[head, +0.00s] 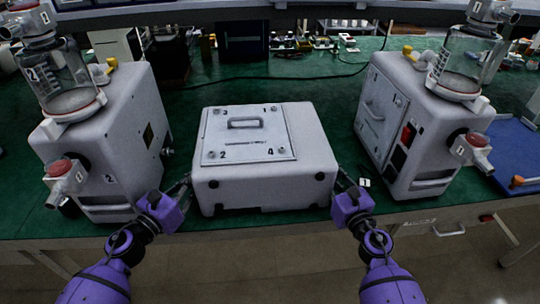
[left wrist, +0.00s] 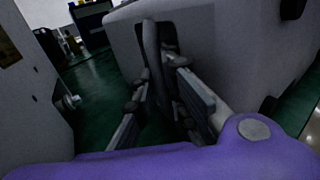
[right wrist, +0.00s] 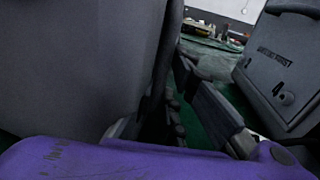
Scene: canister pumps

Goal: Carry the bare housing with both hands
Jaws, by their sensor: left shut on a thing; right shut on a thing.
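The bare housing (head: 313,140) is a pale grey box in the middle of the green bench, with a numbered panel (head: 221,137) and handle facing up. It looks level; I cannot tell whether its underside touches the bench. My left gripper (head: 183,186) is shut on a dark side grip (left wrist: 151,50) at the housing's left side, and the housing wall (left wrist: 245,45) fills much of the left wrist view. My right gripper (head: 343,183) is shut at the opposite side, where the housing (right wrist: 75,70) largely hides its hold in the right wrist view.
A complete pump unit (head: 135,115) with a clear canister stands close on the left. Another (head: 455,125) stands on the right. A blue tray (head: 515,150) lies at the far right. Behind the housing the green bench (head: 290,88) is mostly clear, crossed by a dark cable.

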